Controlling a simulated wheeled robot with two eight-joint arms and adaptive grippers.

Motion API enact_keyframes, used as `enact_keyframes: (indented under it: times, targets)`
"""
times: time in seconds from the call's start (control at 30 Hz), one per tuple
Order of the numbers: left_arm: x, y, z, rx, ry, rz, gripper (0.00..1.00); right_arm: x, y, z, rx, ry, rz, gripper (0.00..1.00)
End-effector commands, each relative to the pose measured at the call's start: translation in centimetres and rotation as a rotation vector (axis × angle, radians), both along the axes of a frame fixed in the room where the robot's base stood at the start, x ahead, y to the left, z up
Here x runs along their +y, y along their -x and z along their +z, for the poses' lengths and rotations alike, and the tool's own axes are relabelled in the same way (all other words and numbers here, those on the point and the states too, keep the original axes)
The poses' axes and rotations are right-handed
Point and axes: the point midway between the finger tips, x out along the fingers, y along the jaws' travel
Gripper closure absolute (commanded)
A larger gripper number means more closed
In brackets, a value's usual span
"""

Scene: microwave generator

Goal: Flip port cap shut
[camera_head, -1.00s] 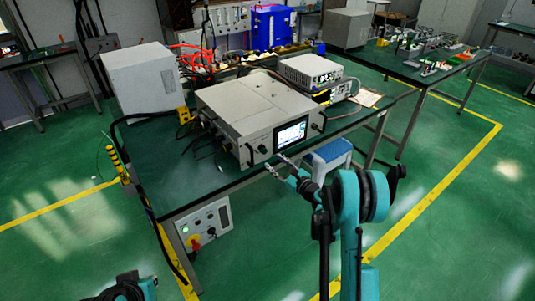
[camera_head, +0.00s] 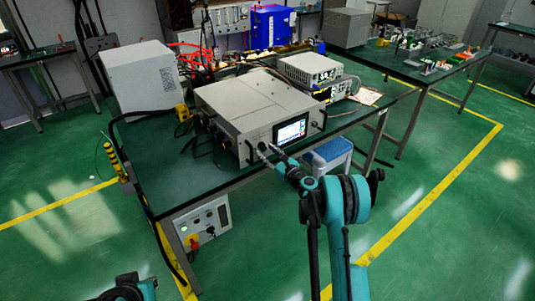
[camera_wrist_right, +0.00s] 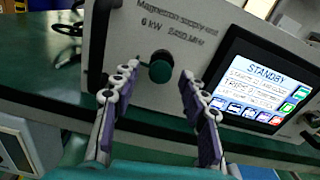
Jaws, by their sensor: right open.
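The magnetron supply unit (camera_head: 262,105) is a grey box on the green bench, its front panel facing my right arm. In the right wrist view a round dark port (camera_wrist_right: 162,56) sits on that panel, with a dark green disc that looks like its cap (camera_wrist_right: 160,72) at its lower edge. I cannot tell the cap's exact angle. My right gripper (camera_wrist_right: 158,74) is open, one finger on each side of the cap, with nothing between the fingers held. It also shows in the head view (camera_head: 268,152) close to the panel. Part of my left arm shows at the bottom left; its fingers cannot be made out.
A lit screen (camera_wrist_right: 262,90) reading STANDBY is right of the fingers. A panel handle (camera_wrist_right: 100,40) stands to the left. The green bench (camera_head: 190,175) has cables on it. A blue and white stool (camera_head: 328,155) stands beside the bench.

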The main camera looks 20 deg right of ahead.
Motion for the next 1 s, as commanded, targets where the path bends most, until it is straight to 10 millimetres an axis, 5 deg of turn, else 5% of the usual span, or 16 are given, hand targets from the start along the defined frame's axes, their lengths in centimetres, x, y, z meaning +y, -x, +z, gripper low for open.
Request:
enact_keyframes:
  times: [0.07,0.2,0.23,0.97,1.0]
  targets:
    - [0.00,0.00,0.01,0.000,0.000,0.000,1.00,0.00,0.01,0.01,0.000,0.000,0.000,0.62]
    - [0.00,0.00,0.01,0.000,0.000,0.000,1.00,0.00,0.02,0.01,0.000,0.000,0.000,0.99]
    - [0.00,0.00,0.01,0.000,0.000,0.000,1.00,0.00,0.02,0.01,0.000,0.000,0.000,1.00]
    - [0.00,0.00,-0.36,0.000,0.000,0.000,1.00,-0.03,-0.05,0.72,-0.076,0.209,0.000,1.00]
    - [0.00,0.00,-0.36,0.000,0.000,0.000,1.00,-0.03,-0.05,0.72,-0.076,0.209,0.000,0.67]
